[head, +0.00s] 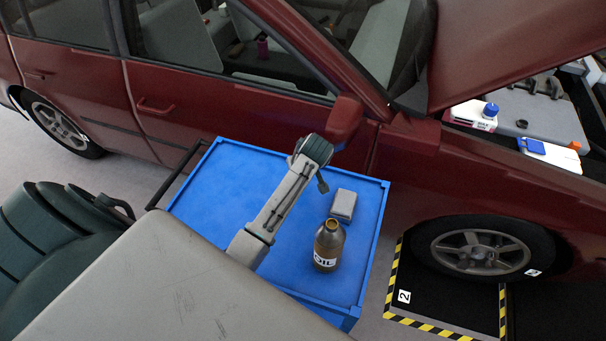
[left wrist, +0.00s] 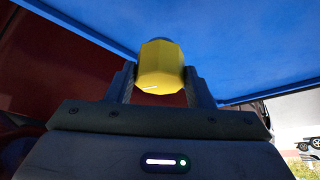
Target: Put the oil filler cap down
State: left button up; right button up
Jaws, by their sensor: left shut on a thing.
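The yellow oil filler cap (left wrist: 162,66) is between the two fingers of my left gripper (left wrist: 160,84) in the left wrist view. The gripper is shut on it. In the head view my left gripper (head: 321,184) is over the blue cart top (head: 240,185), near its far edge, and the cap is hidden there. In the left wrist view the blue cart top (left wrist: 240,50) lies beyond the cap; I cannot tell whether the cap touches it. My right gripper is not in view.
A brown oil bottle (head: 328,246) with an open neck stands on the cart, and a grey block (head: 343,204) lies behind it. The cart's left part is clear. The red car (head: 240,100) stands close behind the cart, its hood raised, with bottles (head: 472,114) in the engine bay.

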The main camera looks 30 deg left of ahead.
pick_arm(q)
notch_tip(320, 180, down, 5)
jog(key=shift+r+p, duration=0.15)
jog(key=shift+p, duration=0.4)
jog(key=shift+f, duration=0.25)
jog(key=o, duration=1.2)
jog(key=shift+c, duration=0.2)
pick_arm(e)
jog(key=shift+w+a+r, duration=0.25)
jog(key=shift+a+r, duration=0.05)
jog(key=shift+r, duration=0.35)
